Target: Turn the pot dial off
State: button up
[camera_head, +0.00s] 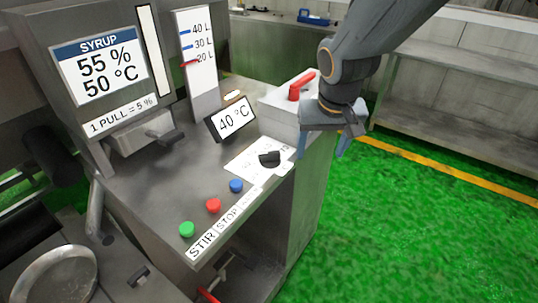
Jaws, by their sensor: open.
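A black dial (269,158) sits on a white marked plate (248,170) on the sloping steel panel; it appears to be the pot dial. Its markings are too small to read. My gripper (322,148) is open and empty, with its fingers pointing down. It is to the right of the dial and apart from it in the picture, by the right edge of the panel. My gripper hides part of the panel's right edge.
Green (187,229), red (213,205) and blue (236,185) buttons line the front edge. A "40 °C" display (233,119) stands behind the dial. A red handle (301,84) sits on a pale box (277,101) beside my gripper. Green floor (420,220) lies open at right.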

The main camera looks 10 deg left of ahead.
jog(key=n+b, duration=0.1)
send_near(269, 153)
jog(key=d+f, duration=0.1)
jog(key=shift+t+y, duration=0.4)
jog(key=shift+y, duration=0.1)
jog(key=shift+p+x, duration=0.5)
jog(key=shift+x, duration=3.5)
jog(key=shift+s+a, duration=0.1)
jog(key=shift+c, duration=0.2)
jog(key=shift+n, duration=0.3)
jog(key=c, duration=1)
